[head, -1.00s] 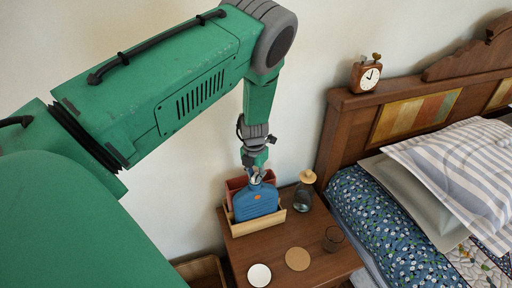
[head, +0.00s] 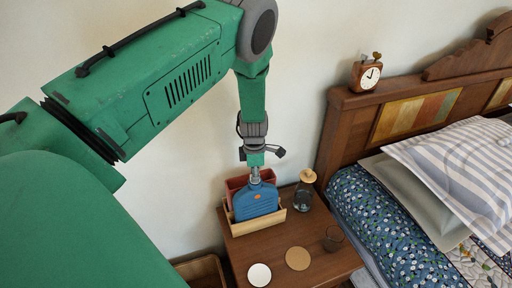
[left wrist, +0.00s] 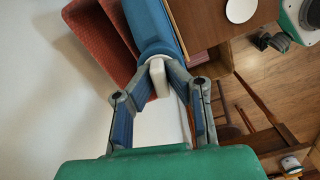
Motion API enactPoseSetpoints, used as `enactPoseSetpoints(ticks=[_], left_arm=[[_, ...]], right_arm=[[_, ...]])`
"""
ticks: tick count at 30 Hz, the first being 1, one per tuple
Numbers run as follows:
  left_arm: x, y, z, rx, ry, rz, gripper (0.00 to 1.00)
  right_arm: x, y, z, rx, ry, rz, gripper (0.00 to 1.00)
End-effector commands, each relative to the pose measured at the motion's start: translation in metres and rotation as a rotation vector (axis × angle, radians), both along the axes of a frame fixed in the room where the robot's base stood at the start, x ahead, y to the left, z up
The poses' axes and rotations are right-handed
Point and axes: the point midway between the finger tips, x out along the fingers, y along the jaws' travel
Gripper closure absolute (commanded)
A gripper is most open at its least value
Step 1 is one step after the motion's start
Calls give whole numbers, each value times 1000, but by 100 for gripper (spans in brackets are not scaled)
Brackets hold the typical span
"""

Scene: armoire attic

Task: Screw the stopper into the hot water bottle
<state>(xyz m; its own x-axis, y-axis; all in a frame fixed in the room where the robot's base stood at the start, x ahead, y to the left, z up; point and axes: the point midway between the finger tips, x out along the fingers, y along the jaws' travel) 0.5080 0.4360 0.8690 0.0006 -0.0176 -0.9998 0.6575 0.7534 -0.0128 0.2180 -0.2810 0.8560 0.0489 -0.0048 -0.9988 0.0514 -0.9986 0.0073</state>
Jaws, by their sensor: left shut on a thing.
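The blue hot water bottle (head: 256,204) stands upright in a wooden holder (head: 240,228) on the nightstand. An orange mark shows on its front. My left gripper (head: 255,177) points down at its neck from above. In the left wrist view, the two fingers of my left gripper (left wrist: 161,72) are closed around a whitish stopper (left wrist: 157,82) at the end of the blue bottle (left wrist: 148,24). The stopper touches or sits in the bottle's mouth; its thread and how deep it sits are hidden. My right gripper is in neither view.
A reddish-brown thing (head: 235,184) stands behind the bottle in the holder. The bed is at right.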

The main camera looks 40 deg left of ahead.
Motion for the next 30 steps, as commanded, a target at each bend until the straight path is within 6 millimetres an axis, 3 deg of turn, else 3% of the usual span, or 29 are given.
enactPoseSetpoints(ticks=[8,12,15,22,23,30], left_arm=[[-2,2,-1,2,5,-24,100],[-3,3,-2,0,4,-248,100],[-2,2,-2,2,4,-274,65],[-1,1,-1,0,2,-270,65],[-1,1,-1,1,1,-270,54],[0,1,0,1,0,-268,54]], right_arm=[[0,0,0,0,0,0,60],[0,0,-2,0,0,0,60],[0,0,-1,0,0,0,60],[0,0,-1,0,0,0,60],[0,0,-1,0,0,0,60],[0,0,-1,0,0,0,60]])
